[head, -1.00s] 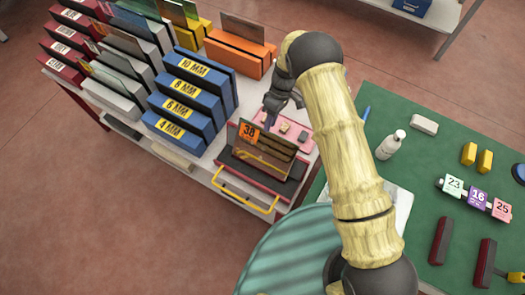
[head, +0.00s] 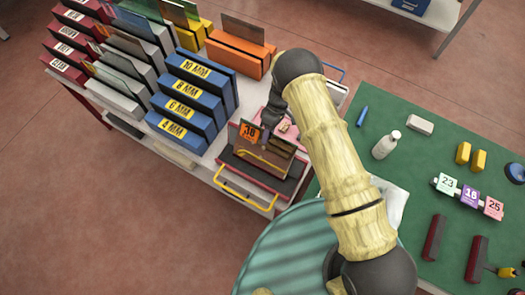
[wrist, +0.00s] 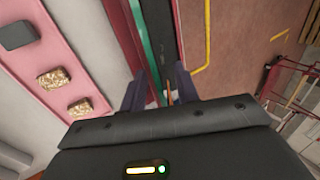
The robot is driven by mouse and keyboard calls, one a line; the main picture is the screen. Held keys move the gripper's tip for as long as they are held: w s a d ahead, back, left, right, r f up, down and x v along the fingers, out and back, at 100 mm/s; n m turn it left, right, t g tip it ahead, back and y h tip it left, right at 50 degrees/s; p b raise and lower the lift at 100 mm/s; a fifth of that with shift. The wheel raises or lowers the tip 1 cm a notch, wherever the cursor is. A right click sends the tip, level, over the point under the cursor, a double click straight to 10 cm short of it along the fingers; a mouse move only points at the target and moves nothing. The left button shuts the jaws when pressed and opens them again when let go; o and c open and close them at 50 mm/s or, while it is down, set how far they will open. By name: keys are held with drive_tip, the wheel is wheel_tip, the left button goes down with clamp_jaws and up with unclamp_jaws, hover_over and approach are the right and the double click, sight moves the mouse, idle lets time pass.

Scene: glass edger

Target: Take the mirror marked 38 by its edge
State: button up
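The mirror marked 38 (head: 271,148) stands on edge in a dark red slotted rack (head: 268,178) on the cart, with its orange tag (head: 250,131) at the upper left corner. My gripper (head: 267,127) is at its upper edge, just behind the tag, partly hidden by my arm. In the wrist view, my gripper (wrist: 160,87) has its two fingers apart, one on each side of thin upright edges seen end-on. A sliver of orange shows between the fingers. I cannot tell whether either finger touches the mirror.
A pink tray (wrist: 60,60) with small blocks lies beside the rack. A yellow handle (head: 243,198) runs along the cart's front. Blue racks (head: 190,98) stand left, an orange rack (head: 238,55) behind. The green table (head: 420,165) at right holds a white bottle (head: 385,145) and numbered blocks.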

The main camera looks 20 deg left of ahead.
clamp_jaws()
drive_tip(key=shift+a+r, duration=0.1)
drive_tip(key=shift+r, duration=0.1)
idle(0.3)
drive_tip(key=shift+w+r, duration=0.1)
drive_tip(key=shift+r, duration=0.15)
wheel_tip(320, 180, up, 9)
drive_tip(key=b, duration=0.4)
drive_tip(key=shift+r, duration=0.15)
